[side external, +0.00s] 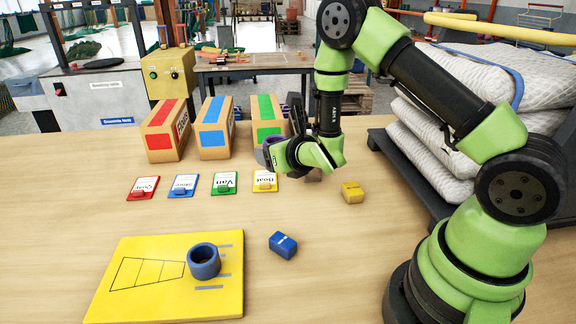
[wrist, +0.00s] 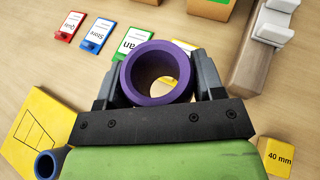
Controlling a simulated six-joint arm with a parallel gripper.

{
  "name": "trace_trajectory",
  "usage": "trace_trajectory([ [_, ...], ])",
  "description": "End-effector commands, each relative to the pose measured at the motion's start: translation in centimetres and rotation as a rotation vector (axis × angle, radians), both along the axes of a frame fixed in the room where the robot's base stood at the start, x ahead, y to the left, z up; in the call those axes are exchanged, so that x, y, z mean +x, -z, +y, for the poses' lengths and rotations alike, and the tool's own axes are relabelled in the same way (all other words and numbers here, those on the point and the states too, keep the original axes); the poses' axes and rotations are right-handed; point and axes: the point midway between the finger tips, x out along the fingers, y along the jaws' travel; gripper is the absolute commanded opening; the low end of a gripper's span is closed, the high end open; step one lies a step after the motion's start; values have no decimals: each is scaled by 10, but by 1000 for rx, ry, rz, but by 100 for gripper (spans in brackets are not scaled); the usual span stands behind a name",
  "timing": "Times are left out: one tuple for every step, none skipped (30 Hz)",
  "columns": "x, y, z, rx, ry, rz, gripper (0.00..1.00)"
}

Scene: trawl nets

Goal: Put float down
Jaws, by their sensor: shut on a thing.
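The float is a thick purple ring (wrist: 128,76) in the wrist view, with its round opening facing the camera. My gripper (wrist: 156,78) is shut on it, one dark finger on each side. In the side external view my gripper (side external: 272,150) is above the table behind the row of cards, and the ring is mostly hidden by it. A blue ring (side external: 204,268) stands on a yellow board (side external: 135,290) printed with a net outline. The blue ring also shows in the wrist view (wrist: 44,164).
Red (side external: 143,188), blue (side external: 183,186), green (side external: 224,184) and yellow (side external: 265,181) cards lie in a row before taped cartons (side external: 213,130). A yellow block (side external: 353,193) and a blue block (side external: 283,245) lie nearby. White sacks (side external: 430,150) are stacked at right. The front middle is clear.

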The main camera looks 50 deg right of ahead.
Motion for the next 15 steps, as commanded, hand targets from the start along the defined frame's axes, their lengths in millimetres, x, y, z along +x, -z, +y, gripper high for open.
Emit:
trace_trajectory([
  [2, -3, -8, 1, 16, -2, 35],
  [3, -4, -15, 0, 28, -2, 35],
  [6, -5, -26, -1, 47, -4, 35],
  [8, -5, -37, 0, 65, -4, 35],
  [9, -4, -50, 0, 85, -3, 35],
  [11, -4, -69, -1, 114, -4, 35],
  [12, -4, -84, -1, 135, -4, 35],
  [12, -4, -100, -1, 158, -4, 35],
  [11, -4, -121, -2, 188, -5, 35],
  [9, -4, -137, -2, 209, -5, 35],
  [6, -4, -152, -3, 229, -3, 35],
  [3, -5, -172, -3, 253, -3, 35],
  [-1, -5, -185, -4, 271, -3, 35],
  [-5, -6, -198, -3, 288, -1, 35],
  [-10, -6, -214, -3, 310, -1, 35],
])
